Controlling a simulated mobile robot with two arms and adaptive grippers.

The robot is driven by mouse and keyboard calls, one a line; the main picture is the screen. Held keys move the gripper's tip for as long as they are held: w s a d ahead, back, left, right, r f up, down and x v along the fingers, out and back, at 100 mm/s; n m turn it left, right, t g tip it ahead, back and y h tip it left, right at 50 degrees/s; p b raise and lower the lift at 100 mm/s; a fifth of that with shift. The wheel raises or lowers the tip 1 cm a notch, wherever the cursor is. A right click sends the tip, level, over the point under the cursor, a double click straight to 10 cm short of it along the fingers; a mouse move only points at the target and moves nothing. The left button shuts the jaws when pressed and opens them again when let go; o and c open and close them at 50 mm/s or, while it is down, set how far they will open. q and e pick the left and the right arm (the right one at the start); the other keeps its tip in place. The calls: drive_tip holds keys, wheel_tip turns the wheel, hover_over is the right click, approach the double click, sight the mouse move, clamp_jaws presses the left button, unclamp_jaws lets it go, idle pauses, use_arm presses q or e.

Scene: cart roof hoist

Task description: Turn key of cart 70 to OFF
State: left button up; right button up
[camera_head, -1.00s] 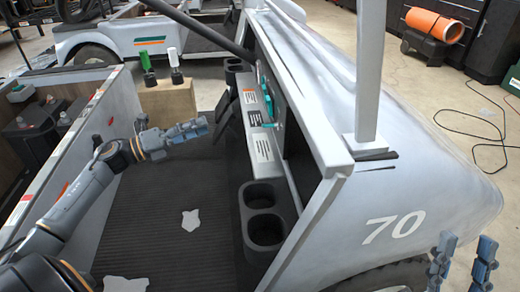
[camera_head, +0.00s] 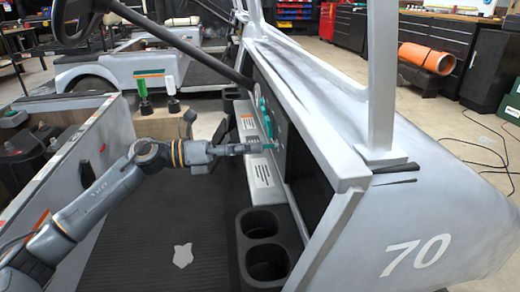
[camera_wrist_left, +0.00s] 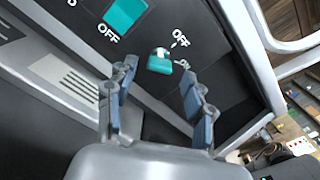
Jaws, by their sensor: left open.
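Cart 70 (camera_head: 415,255) fills the right side of the head view. Its key has a small teal grip (camera_wrist_left: 160,65) beside a silver lock on the dark dash panel in the left wrist view. An OFF label (camera_wrist_left: 181,38) is printed up and to the right of the lock, with another small mark right of the key. Which mark the key points at is hard to tell. My left gripper (camera_wrist_left: 158,75) is open, its two fingers on either side of the key in the picture; contact does not show. In the head view, the left gripper (camera_head: 262,147) reaches the dash and partly hides the key.
A larger teal switch (camera_wrist_left: 126,14) with its own OFF label lies left of the key. Black cup holders (camera_head: 262,245) stand below the dash. The steering wheel and column (camera_head: 160,35) pass above my left arm.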

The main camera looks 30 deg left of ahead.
sight(270, 146)
use_arm(q)
drive_tip(key=shift+x, duration=1.4)
clamp_jaws()
